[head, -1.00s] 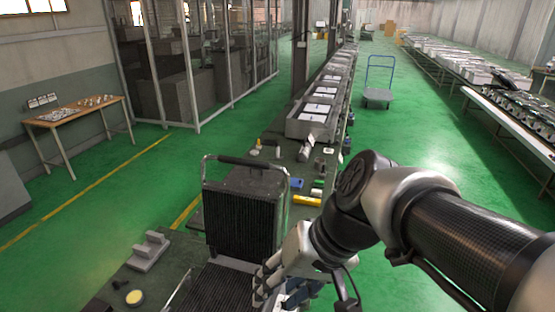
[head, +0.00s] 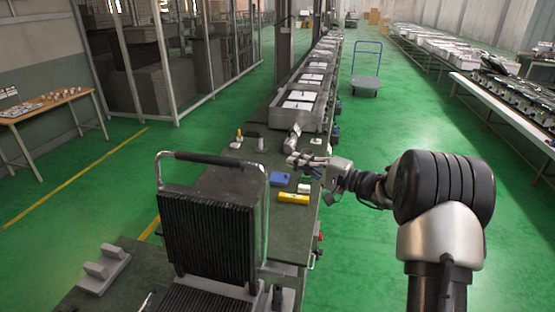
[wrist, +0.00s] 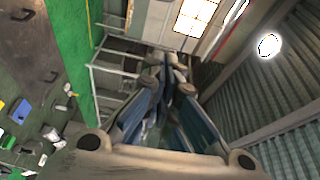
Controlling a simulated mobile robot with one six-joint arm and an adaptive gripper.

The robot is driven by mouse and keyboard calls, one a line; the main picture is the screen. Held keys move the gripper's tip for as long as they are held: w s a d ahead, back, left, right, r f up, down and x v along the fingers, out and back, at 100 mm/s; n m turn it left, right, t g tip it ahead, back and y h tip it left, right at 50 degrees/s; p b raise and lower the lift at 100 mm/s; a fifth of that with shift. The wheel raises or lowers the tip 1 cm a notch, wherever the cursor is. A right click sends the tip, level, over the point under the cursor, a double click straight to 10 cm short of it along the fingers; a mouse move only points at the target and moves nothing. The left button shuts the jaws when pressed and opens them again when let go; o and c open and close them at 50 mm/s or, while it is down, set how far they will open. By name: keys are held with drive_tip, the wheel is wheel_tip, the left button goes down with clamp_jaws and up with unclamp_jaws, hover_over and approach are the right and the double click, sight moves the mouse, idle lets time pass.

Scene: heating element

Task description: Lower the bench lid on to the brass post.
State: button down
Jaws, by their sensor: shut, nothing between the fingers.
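The bench lid (head: 208,235) is a black ribbed plate that stands raised, tilted nearly upright, above a black ribbed lower plate (head: 200,299). A metal bar with a dark grip (head: 212,158) runs along the lid's top edge. My gripper (head: 292,160) is over the bench, beyond and to the right of the lid, pointing left and apart from it. It is shut and empty; its fingers also show in the wrist view (wrist: 165,98). I cannot make out a brass post with certainty; a small brass-coloured piece (head: 238,134) stands farther back on the bench.
A blue block (head: 280,179) and a yellow piece (head: 293,198) lie on the bench (head: 225,170) near my gripper. A grey stepped block (head: 103,269) sits left of the lid. Trays (head: 300,103) line the bench behind.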

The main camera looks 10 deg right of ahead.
drive_tip(key=w+a+p, duration=0.2)
drive_tip(key=a, duration=0.7)
drive_tip(key=shift+w, duration=0.25)
drive_tip(key=shift+b, duration=0.3)
